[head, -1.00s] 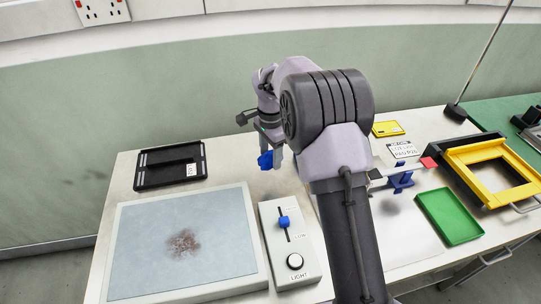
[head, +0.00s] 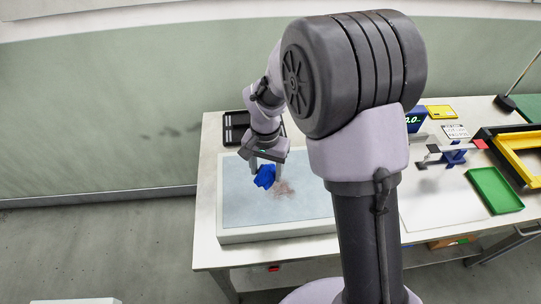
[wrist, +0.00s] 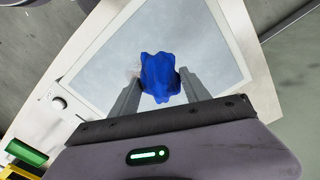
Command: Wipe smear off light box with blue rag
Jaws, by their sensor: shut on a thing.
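My gripper (head: 266,171) is shut on the crumpled blue rag (head: 265,177) and holds it over the light box (head: 235,231). In the wrist view the rag (wrist: 160,77) sits between the two fingers, with the pale panel (wrist: 195,25) behind it. The brownish smear (head: 284,188) is on the panel, just to the right of the rag in the head view. In the wrist view the rag and a finger cover most of the smear. I cannot tell whether the rag touches the panel.
A black tray (head: 235,127) lies behind the light box. At the right are a green tray (head: 495,190), a yellow frame (head: 518,163) and a blue stand (head: 453,156). The light control box is hidden behind my arm in the head view; its knob (wrist: 59,103) shows in the wrist view.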

